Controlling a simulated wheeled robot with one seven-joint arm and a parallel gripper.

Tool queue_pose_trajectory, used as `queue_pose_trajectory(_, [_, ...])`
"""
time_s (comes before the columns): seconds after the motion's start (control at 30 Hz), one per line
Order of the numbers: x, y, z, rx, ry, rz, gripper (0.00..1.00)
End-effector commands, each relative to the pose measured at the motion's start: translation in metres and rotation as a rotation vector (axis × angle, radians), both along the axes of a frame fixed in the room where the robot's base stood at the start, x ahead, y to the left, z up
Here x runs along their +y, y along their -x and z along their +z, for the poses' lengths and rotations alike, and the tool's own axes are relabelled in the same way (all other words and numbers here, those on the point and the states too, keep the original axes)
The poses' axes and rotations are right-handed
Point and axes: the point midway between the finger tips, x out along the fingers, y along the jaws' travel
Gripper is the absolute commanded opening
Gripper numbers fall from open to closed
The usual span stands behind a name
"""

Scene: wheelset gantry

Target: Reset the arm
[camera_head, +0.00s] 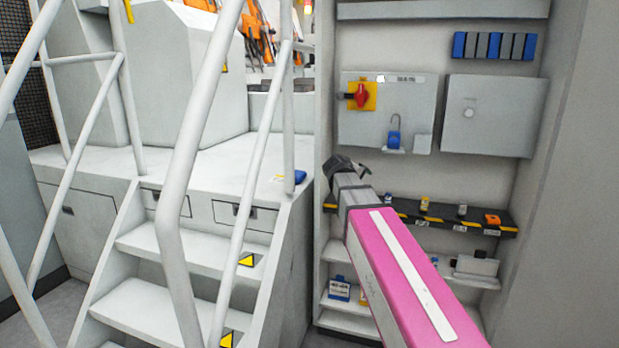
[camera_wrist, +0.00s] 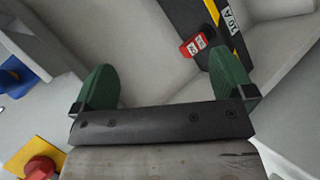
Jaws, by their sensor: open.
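My arm (camera_head: 400,265), pink with a white stripe, reaches up from the lower right in the head view. In the wrist view my gripper (camera_wrist: 165,82) has two green fingers spread wide apart. Nothing is between them but the pale cabinet behind. The fingers themselves are hard to make out in the head view.
A black shelf (camera_head: 440,216) holds several small parts; a red block (camera_wrist: 194,46) sits at its 10 A label in the wrist view. A red switch (camera_head: 361,96) and blue padlock (camera_head: 394,140) are above. White stairs (camera_head: 165,253) with railings stand left.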

Motion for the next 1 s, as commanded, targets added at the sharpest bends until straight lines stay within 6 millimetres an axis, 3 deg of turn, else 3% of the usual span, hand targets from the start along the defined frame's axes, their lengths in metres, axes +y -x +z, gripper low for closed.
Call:
queue_pose_trajectory(0.03, [-0.005,0.014,-0.029,0.032,-0.046,-0.020,1.00])
queue_pose_trajectory(0.2, [-0.015,0.052,-0.111,0.130,-0.219,-0.096,1.00])
queue_pose_trajectory(0.4, [-0.020,0.106,-0.197,0.247,-0.416,-0.206,1.00])
queue_pose_trajectory(0.6, [-0.019,0.169,-0.268,0.364,-0.609,-0.337,1.00])
queue_pose_trajectory(0.8, [-0.013,0.225,-0.317,0.460,-0.768,-0.464,1.00])
queue_pose_trajectory(1.0, [-0.008,0.251,-0.336,0.506,-0.848,-0.531,1.00])
